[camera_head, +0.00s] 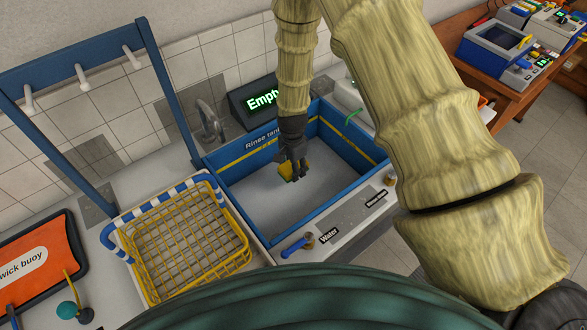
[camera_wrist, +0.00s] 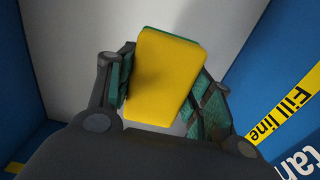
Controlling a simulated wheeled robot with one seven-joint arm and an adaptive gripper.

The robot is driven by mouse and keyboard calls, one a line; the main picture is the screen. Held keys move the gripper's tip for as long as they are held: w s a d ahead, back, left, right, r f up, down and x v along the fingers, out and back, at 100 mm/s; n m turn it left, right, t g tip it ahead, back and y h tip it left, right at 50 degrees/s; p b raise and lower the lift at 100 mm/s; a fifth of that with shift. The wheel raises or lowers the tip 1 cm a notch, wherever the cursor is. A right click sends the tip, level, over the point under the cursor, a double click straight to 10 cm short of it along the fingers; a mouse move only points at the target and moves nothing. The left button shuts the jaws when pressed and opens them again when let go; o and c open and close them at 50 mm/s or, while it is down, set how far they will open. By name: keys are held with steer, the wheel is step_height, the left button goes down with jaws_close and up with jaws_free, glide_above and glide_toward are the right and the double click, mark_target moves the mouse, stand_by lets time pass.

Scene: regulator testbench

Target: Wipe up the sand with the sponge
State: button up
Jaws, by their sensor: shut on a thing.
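My gripper (camera_head: 294,168) is inside the blue-walled rinse tank (camera_head: 345,155), shut on a yellow sponge (camera_head: 286,173). In the wrist view the sponge (camera_wrist: 160,78) sits between the two fingers of my gripper (camera_wrist: 165,85), its yellow face toward the camera and a green layer showing at its far edge. The tank's pale floor is below the sponge. I cannot tell whether the sponge touches the floor. No sand can be made out on the visible floor.
A yellow wire basket (camera_head: 190,250) with a blue-and-white handle stands left of the tank. A tap (camera_head: 211,122) and a display reading "Empt" (camera_head: 258,97) are behind it. Water controls (camera_head: 308,240) line the front ledge. Blue tank walls surround my gripper.

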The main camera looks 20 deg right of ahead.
steer(key=shift+s+d+r+p, duration=0.15)
steer(key=shift+r+p, duration=0.55)
steer(key=shift+r, duration=0.85)
